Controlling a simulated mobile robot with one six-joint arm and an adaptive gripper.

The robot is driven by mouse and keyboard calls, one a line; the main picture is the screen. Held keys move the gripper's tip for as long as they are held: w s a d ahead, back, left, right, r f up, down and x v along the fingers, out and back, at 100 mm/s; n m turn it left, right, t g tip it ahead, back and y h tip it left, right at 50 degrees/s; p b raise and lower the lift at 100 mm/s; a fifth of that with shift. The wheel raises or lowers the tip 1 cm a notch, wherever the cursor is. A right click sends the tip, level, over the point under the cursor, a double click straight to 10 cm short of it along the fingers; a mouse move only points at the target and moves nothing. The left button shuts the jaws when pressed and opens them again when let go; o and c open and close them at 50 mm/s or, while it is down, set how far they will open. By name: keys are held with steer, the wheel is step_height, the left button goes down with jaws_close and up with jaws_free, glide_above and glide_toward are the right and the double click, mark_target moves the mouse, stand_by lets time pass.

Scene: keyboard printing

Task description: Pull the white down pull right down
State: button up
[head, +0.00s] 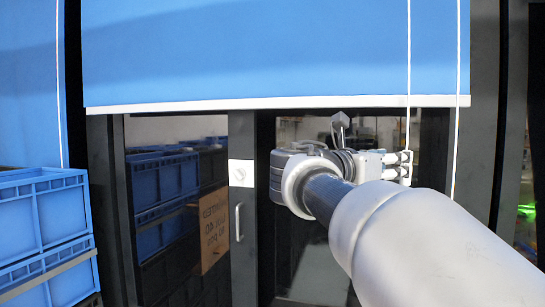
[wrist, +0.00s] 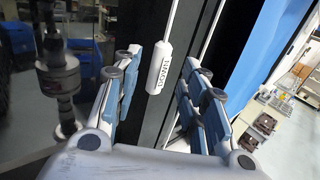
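The white down pull (wrist: 160,67) is a small slim cylinder with dark lettering, hanging on a white cord. In the wrist view it hangs between the two spread finger pairs of my gripper (wrist: 163,75), with gaps on both sides. In the head view my gripper (head: 403,168) is at the right of the blind, by the left of two cords (head: 408,50); I cannot pick out the pull there. The blue blind (head: 270,50) is partly lowered, its white bottom bar (head: 250,104) level above the dark door.
Blue crates (head: 45,225) are stacked at the left. Behind the blind are dark-framed glass doors with a metal handle (head: 238,221). A second cord (head: 457,120) hangs right of my gripper. The wrist view shows shelving and open floor at the right.

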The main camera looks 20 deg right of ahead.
steer(key=x, duration=0.7)
steer(key=shift+s+p, duration=0.1)
steer(key=shift+p, duration=0.25)
steer(key=shift+c, duration=0.5)
jaws_close()
